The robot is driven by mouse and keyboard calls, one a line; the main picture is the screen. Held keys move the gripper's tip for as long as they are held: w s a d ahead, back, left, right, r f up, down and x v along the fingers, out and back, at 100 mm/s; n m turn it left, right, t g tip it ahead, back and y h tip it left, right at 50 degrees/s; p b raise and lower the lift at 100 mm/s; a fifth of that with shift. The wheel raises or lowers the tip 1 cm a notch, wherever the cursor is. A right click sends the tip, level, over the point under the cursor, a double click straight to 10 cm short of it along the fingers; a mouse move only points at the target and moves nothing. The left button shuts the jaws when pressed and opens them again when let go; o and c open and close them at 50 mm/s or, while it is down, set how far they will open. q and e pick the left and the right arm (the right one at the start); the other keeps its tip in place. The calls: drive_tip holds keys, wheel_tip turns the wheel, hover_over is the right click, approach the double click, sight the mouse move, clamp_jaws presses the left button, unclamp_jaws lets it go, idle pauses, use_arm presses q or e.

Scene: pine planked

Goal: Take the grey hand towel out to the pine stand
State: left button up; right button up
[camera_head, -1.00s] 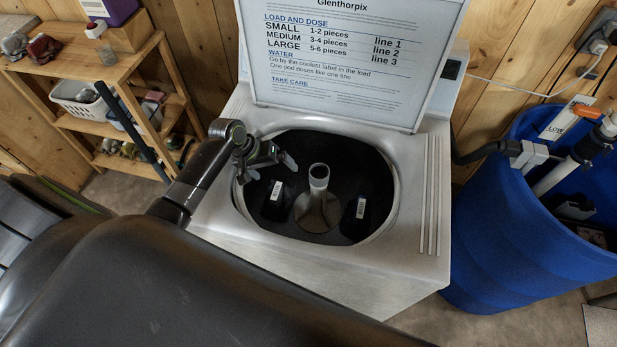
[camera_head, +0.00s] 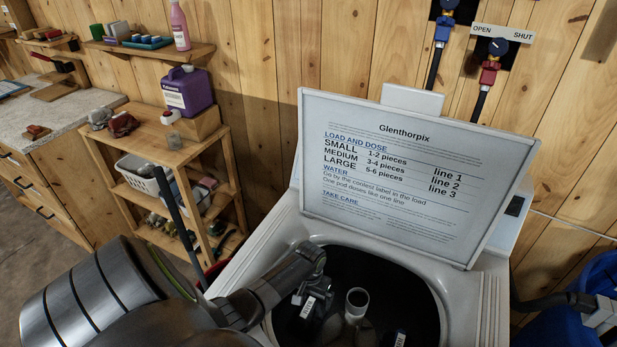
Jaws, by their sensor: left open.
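The pine stand (camera_head: 151,133) is at left, beyond the washer, against the wall. A crumpled grey cloth-like piece (camera_head: 100,118) and a dark red one (camera_head: 123,125) lie on its top; I cannot tell whether the grey one is the hand towel. The open washer (camera_head: 285,235) is at bottom centre. In its dark tub are two dark pieces with white labels, one at left (camera_head: 309,308) and one at right (camera_head: 400,340), partly cut off. My left gripper (camera_head: 313,294) is open, pointing down over the left piece. My right gripper is out of view.
The raised washer lid (camera_head: 400,170) stands behind the tub, and a pale agitator post (camera_head: 357,300) rises inside. A blue barrel (camera_head: 600,275) is at right.

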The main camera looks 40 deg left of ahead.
sight(309, 305)
use_arm(q)
wheel_tip(309, 305, down, 4)
drive_tip(key=shift+r, duration=0.1)
drive_tip(key=shift+s+f, duration=0.1)
drive_tip(key=shift+f, duration=0.45)
drive_tip(key=f, duration=0.1)
drive_tip(key=f+b, duration=0.1)
drive_tip(key=f, duration=0.1)
drive_tip(key=shift+s+d, duration=0.1)
drive_tip(key=shift+s, duration=0.2)
drive_tip(key=shift+f, duration=0.7)
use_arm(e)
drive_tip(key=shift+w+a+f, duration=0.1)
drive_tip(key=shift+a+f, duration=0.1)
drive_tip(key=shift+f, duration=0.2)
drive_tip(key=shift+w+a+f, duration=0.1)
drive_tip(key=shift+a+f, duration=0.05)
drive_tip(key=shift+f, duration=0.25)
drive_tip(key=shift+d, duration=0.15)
use_arm(q)
drive_tip(key=c, duration=0.7)
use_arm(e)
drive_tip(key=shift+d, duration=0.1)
